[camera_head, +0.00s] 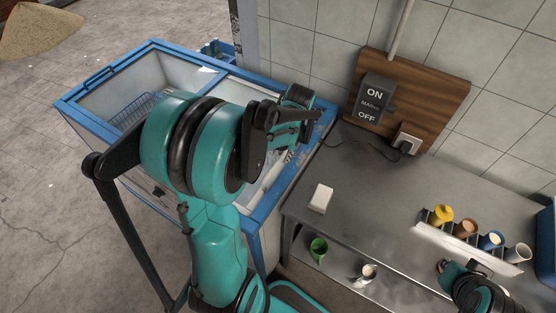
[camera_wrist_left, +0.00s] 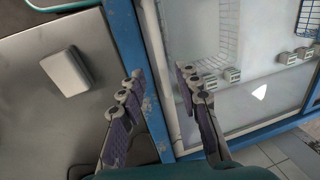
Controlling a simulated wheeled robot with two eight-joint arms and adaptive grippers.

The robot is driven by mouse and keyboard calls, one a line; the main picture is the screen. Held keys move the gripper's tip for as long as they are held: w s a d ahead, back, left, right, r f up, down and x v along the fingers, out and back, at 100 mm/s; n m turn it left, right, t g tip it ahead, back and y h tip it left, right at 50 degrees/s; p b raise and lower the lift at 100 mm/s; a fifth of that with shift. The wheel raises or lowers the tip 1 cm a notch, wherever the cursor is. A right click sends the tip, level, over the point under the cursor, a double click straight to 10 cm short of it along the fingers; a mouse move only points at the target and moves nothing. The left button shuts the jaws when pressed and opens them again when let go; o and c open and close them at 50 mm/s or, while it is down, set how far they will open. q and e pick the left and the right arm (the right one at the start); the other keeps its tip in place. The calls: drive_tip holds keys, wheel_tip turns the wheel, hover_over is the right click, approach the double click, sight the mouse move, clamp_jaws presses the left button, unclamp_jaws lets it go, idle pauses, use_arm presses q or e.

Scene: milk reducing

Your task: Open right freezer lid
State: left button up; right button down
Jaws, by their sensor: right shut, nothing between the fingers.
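The freezer (camera_head: 88,118) is a blue-framed chest with glass on top. Its right lid (camera_head: 240,92) is partly hidden behind my left arm in the head view. In the left wrist view the right-lid area (camera_wrist_left: 195,30) shows pale baskets and small cartons below; I cannot tell how far it is open. My left gripper (camera_head: 290,128) is over the freezer's right end. In its wrist view the left gripper (camera_wrist_left: 158,78) is open and empty, its fingers on either side of the blue rim (camera_wrist_left: 128,40). My right gripper (camera_head: 455,270) is shut and empty over the counter at lower right.
A metal counter (camera_head: 370,185) adjoins the freezer's right end, with a white block (camera_head: 321,198) on it. A holder with several cups (camera_head: 466,229) stands at right. A green cup (camera_head: 318,249) and a metal jug (camera_head: 365,272) are near the front. An ON/OFF switch box (camera_head: 374,98) is on the wall.

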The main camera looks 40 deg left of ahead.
sight(277, 164)
use_arm(q)
drive_tip(key=f, duration=0.3)
drive_tip(key=a+f+b, duration=0.1)
drive_tip(key=f, duration=0.2)
drive_tip(key=shift+a, duration=0.15)
clamp_jaws()
